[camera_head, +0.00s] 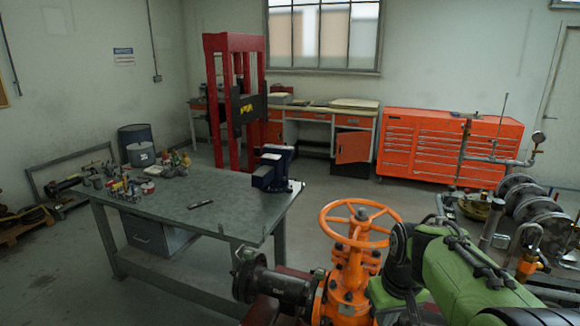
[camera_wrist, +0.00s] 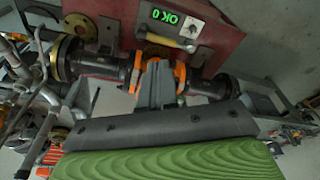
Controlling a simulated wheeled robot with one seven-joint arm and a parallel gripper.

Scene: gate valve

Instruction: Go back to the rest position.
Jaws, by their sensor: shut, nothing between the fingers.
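The orange gate valve (camera_head: 348,268) stands in the right foreground of the head view, with its orange handwheel (camera_head: 360,222) on top, in a dark pipe line. My green arm reaches in from the lower right, just right of the valve. In the wrist view my grey gripper (camera_wrist: 157,88) is shut and empty. Orange parts of the valve (camera_wrist: 180,76) show on both sides of it, partly hidden behind it. I cannot tell how far apart they are. My gripper cannot be made out clearly in the head view.
A dark pipe (camera_wrist: 108,66) and a red box with a green lit display (camera_wrist: 172,17) lie close around the gripper. A grey workbench (camera_head: 190,222) with a blue vise (camera_head: 272,170) stands left of the valve. Floor beyond the valve, before the orange tool cabinet (camera_head: 430,145), is clear.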

